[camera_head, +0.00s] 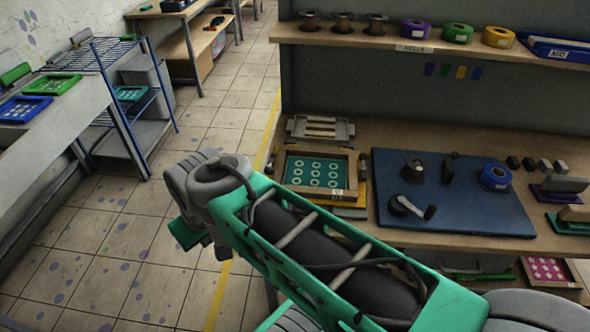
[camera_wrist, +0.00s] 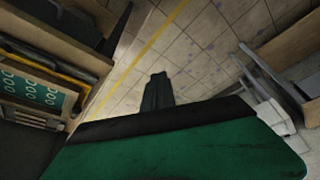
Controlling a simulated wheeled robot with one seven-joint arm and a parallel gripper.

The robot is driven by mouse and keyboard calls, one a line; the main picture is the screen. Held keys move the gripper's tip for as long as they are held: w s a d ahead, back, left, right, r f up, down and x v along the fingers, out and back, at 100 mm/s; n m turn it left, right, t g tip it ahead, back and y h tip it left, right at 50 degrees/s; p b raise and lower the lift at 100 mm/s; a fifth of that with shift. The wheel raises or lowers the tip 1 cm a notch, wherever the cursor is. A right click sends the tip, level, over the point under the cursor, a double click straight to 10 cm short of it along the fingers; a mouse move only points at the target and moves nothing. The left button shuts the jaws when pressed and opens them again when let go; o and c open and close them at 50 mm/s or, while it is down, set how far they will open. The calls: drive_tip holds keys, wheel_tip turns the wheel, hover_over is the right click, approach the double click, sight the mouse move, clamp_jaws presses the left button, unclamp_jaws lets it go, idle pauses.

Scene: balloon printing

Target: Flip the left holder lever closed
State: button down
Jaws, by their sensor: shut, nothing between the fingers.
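A wooden-framed teal screen (camera_head: 293,171) with several pale rings sits in a yellow-edged holder (camera_head: 345,203) at the table's left end. In the wrist view, part of the screen (camera_wrist: 50,97) shows at the left edge, beside dark and yellow bars. A small dark part at the holder's left side (camera_head: 270,163) may be the left lever; its position is unclear. My gripper (camera_wrist: 157,76) is shut and empty, pointing down over the tiled floor, apart from the holder. In the head view its fingers are hidden; a green wrist part shows left of the table.
A blue mat (camera_head: 460,215) with dark tools and a blue roll (camera_head: 495,177) lies right of the holder. A grey rack (camera_head: 320,130) stands behind it. A shelf (camera_head: 400,42) with several rolls is above.

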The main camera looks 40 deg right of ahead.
drive_tip(key=shift+a, duration=0.1)
drive_tip(key=w+d+f+m+y, duration=0.1)
drive_tip(key=w+d+m, duration=0.15)
drive_tip(key=d, duration=0.35)
drive_tip(key=w+d+m+t+y, duration=0.1)
drive_tip(key=w+d+m, duration=0.15)
drive_tip(key=d, duration=0.45)
drive_tip(key=w+d+f+m+y, duration=0.1)
drive_tip(key=w+d+m, duration=0.1)
drive_tip(key=w+d, duration=0.3)
drive_tip(key=s+d+m+t, duration=0.1)
drive_tip(key=s+d, duration=0.1)
drive_tip(key=d, duration=0.2)
drive_tip(key=s+d+m+y, duration=0.1)
drive_tip(key=s+d, duration=0.1)
drive_tip(key=d, duration=0.2)
drive_tip(key=s+d+f+m+t+b, duration=0.1)
drive_tip(key=d, duration=0.3)
drive_tip(key=shift+s+d+f+m+t+y, duration=0.1)
drive_tip(key=shift+s+m+t+y, duration=0.2)
drive_tip(key=shift+s+m, duration=0.1)
drive_tip(key=s+d+m+t, duration=0.1)
drive_tip(key=s+d, duration=0.1)
drive_tip(key=s, duration=0.1)
drive_tip(key=s+d+m+t, duration=0.1)
drive_tip(key=s+d, duration=0.2)
drive_tip(key=shift+d+f, duration=0.1)
drive_tip(key=shift+d, duration=0.05)
